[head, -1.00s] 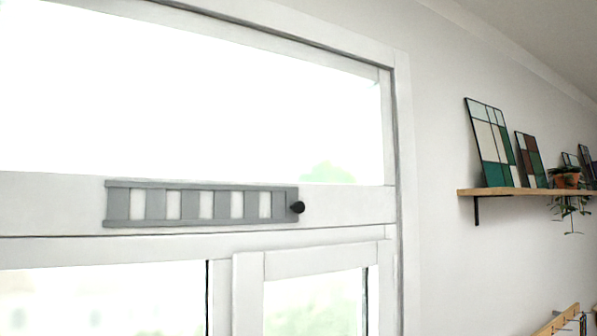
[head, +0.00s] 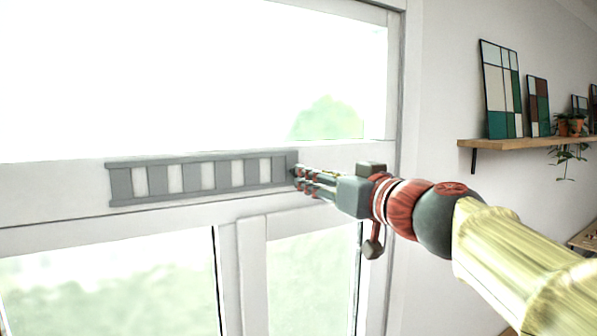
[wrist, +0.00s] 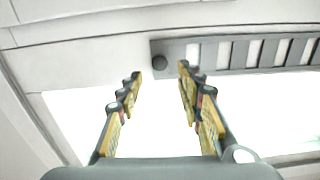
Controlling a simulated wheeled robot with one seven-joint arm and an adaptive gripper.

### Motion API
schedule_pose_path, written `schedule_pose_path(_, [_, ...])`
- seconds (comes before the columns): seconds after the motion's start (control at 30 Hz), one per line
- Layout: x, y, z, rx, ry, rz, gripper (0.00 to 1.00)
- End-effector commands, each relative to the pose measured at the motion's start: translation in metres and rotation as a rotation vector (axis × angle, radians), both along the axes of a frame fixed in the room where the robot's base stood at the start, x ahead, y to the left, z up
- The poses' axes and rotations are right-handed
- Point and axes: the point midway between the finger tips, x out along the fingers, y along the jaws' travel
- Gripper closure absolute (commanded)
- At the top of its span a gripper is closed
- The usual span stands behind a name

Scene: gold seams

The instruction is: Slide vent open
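The vent (head: 192,177) is a grey slatted strip on the white window rail, with pale gaps between its bars. It also shows at the upper right of the wrist view (wrist: 208,55). A dark round knob (wrist: 160,63) sits at the vent's end. In the head view the fingers hide the knob. My gripper (head: 298,178) reaches in from the right to that end of the vent. In the wrist view its two fingers stand apart, with the knob showing between and just beyond the tips. Whether the fingers touch it cannot be told.
Bright window panes lie above and below the rail. The upright window frame (head: 398,90) is close to my arm. A wooden shelf (head: 490,144) with coloured glass panels (head: 502,90) and a plant (head: 568,125) is on the right wall.

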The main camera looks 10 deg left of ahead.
Motion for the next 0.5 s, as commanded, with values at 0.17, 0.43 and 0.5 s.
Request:
schedule_pose_path(0.17, [0.007,0.005,0.000,-0.033,-0.021,0.001,0.63])
schedule_pose_path(0.43, [0.040,0.029,0.001,-0.032,-0.019,0.001,0.63])
schedule_pose_path(0.5, [0.047,0.035,0.001,-0.032,-0.019,0.001,0.63])
